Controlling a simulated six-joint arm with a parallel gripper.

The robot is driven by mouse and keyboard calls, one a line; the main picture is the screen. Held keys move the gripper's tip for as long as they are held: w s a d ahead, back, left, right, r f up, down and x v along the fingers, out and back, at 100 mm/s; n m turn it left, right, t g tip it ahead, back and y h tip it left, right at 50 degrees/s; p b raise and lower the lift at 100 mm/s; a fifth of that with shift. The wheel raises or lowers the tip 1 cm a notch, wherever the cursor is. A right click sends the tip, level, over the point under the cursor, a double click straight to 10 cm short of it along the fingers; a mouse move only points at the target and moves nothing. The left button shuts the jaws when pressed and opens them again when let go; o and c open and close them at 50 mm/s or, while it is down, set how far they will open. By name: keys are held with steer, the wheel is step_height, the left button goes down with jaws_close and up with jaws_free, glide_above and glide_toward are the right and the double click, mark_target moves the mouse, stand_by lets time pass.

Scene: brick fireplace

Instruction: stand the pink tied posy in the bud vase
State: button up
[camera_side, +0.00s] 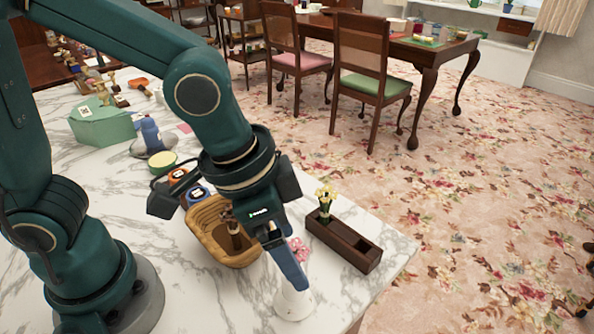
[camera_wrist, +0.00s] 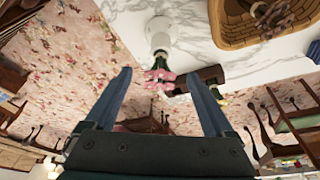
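The pink tied posy (camera_wrist: 160,76) shows between my gripper's fingers in the wrist view, pink heads towards me. Its green stems run down to the mouth of the white bud vase (camera_wrist: 158,27) and appear to be in it. In the side view the pink heads (camera_side: 299,248) show beside my gripper finger, above the white vase (camera_side: 291,304); the finger hides the stems and the vase's mouth. My gripper (camera_wrist: 160,80) is open, with a finger on either side of the posy and clear gaps to both.
A dark wooden box (camera_side: 357,251) with compartments holds a yellow posy (camera_side: 325,196) upright at its far end. A wicker basket (camera_side: 205,233) with a brownish bunch (camera_side: 234,235) stands left of the gripper. A green box (camera_side: 105,126) stands further back. The front right marble is clear.

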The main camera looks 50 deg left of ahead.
steer(key=v, duration=0.5)
stand_by(0.3)
steer(key=s+a+n+t+y, duration=0.1)
steer(key=a+n, duration=0.5)
steer(key=a, duration=0.6)
steer(key=shift+s+t+y, duration=0.3)
steer(key=shift+s+t, duration=0.5)
steer(key=shift+s, duration=0.35)
